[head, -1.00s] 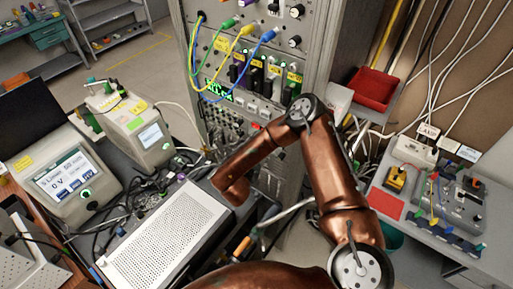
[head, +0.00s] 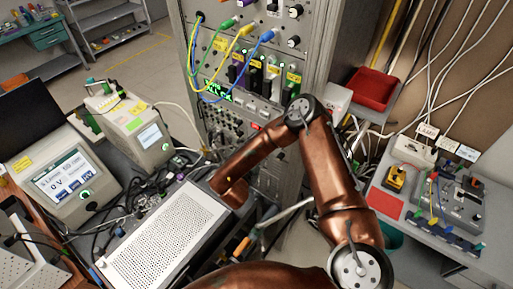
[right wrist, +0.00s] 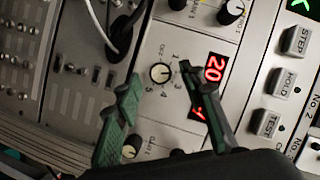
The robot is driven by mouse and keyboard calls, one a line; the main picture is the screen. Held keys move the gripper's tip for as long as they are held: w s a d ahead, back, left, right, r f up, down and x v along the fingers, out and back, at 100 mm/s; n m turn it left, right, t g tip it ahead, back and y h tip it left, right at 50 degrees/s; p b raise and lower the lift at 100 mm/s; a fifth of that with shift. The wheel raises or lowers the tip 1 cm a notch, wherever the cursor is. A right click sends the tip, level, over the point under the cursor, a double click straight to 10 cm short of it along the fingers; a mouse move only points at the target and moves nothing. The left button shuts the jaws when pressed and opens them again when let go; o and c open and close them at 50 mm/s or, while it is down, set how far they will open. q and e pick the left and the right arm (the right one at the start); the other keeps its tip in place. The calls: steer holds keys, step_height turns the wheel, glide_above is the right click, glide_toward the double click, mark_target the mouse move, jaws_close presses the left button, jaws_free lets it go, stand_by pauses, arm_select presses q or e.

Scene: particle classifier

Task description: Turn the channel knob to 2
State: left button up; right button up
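In the right wrist view a small round knob (right wrist: 160,73), dark with a pale centre, sits on a light grey panel with numbers printed around it. Its pointer direction is too small to tell. My right gripper (right wrist: 160,77) is open, with its green fingertips on either side of the knob. I cannot tell whether they touch it. A red display reading 20 (right wrist: 215,68) is beside the right finger, which partly covers a second red display. In the head view my right arm reaches to the rack and its gripper is hidden. My left gripper is not in view.
The rack panel (right wrist: 252,105) has STEP, HOLD and TEST buttons at right. Another knob (right wrist: 131,147) is near the left finger, and a cable plugs in above. In the head view a perforated metal case (head: 165,240) stands close below my forearm.

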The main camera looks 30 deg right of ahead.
steer(key=v, duration=1.1)
